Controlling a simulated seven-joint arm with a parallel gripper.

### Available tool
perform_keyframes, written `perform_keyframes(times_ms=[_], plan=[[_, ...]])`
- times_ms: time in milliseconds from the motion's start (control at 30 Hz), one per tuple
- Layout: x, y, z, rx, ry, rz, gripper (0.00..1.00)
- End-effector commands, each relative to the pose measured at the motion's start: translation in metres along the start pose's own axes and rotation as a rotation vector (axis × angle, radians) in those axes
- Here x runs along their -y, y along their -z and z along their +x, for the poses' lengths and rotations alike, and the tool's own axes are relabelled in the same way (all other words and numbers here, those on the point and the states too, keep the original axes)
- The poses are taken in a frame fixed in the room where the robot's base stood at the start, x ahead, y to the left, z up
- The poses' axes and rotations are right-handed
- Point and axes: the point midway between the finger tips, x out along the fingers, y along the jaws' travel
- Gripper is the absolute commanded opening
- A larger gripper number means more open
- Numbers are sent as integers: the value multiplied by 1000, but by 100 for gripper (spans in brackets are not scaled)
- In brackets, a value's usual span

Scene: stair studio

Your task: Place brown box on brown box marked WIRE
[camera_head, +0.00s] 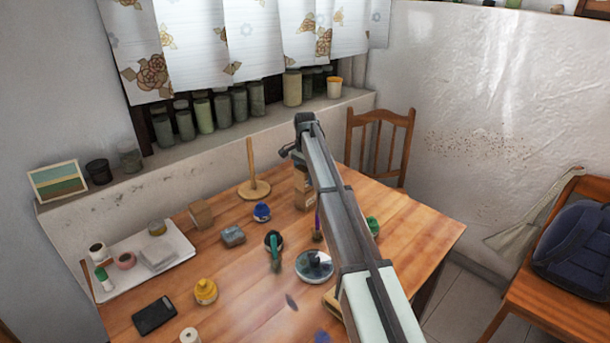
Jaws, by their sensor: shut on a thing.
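My gripper (296,153) is at the far end of my arm, over the back of the wooden table, mostly hidden by the arm. It is shut on a brown box; its fingers are not clear. Brown box surfaces (302,192) show just below it, partly behind the arm. They look like one box above another, but I cannot tell whether these touch. No WIRE marking is readable. Another small brown box (200,214) stands on the table at the left, beside the white tray.
A wooden stand with an upright rod (253,188) is left of my gripper. Jars, a grey block (233,236), a blue pot (262,211) and a round dish (314,265) crowd the table. A chair (380,142) stands behind; the table's right side (420,235) is clear.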

Motion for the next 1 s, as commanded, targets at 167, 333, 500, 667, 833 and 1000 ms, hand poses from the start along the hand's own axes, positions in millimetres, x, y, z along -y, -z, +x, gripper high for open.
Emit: perform_keyframes(times_ms=[167,333,500,667,833,1000], plan=[[0,0,0,0,0,0,30],[0,0,2,0,0,0,69],[0,0,2,0,0,0,85],[0,0,2,0,0,0,89],[0,0,0,0,0,0,89],[0,0,-15,0,0,0,89]])
